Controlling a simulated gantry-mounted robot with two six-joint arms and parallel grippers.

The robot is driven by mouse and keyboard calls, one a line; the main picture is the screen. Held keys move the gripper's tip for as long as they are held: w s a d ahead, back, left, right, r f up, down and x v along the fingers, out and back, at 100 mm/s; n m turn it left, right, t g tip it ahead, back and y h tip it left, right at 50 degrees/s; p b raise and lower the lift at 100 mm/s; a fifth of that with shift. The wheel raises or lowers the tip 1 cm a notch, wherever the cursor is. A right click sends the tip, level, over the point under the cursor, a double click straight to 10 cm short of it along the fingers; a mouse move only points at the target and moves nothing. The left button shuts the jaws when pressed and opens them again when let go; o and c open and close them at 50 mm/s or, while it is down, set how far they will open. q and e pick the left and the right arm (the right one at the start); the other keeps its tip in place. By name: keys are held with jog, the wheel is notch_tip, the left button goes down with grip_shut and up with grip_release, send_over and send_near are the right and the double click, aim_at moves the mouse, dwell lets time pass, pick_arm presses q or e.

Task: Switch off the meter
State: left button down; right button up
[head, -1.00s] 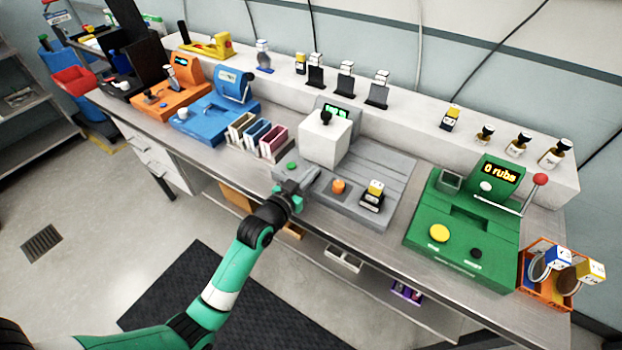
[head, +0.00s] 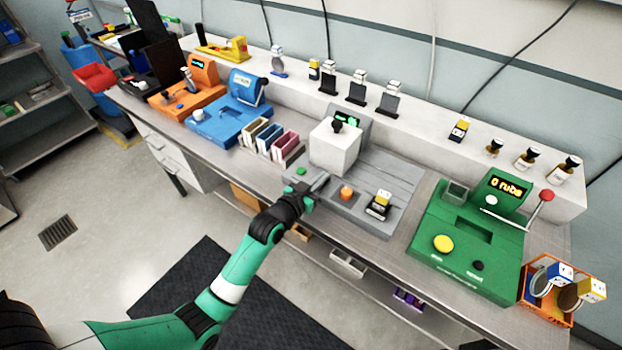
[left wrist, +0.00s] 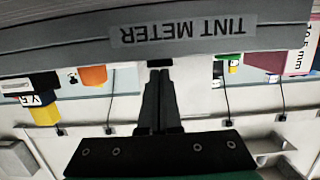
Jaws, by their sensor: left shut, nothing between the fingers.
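The grey tint meter (head: 385,170) stands at the middle of the bench, with a white cube (head: 334,152) and a lit green display (head: 347,119). A green button (head: 301,171) and an orange knob (head: 346,193) are on its front part. My left gripper (head: 321,183) is shut and empty, at the meter's front edge between the green button and orange knob. In the left wrist view my fingers (left wrist: 160,80) point at the meter's front face, below the upside-down label (left wrist: 183,31). A small dark block (left wrist: 160,63) sits at the fingertips; contact is unclear. My right gripper is out of view.
A green machine (head: 465,245) with a lever is at the right. Coloured card boxes (head: 270,138) and a blue machine (head: 225,118) are at the left.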

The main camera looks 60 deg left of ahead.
pick_arm(q)
notch_tip(320, 180, up, 4)
jog(key=p, duration=0.3)
jog(key=shift+w+r, duration=0.1)
jog(key=shift+r, duration=0.15)
jog(key=p+v, duration=0.2)
jog(key=v, duration=0.7)
jog(key=shift+d+r, duration=0.1)
jog(key=shift+r, duration=0.05)
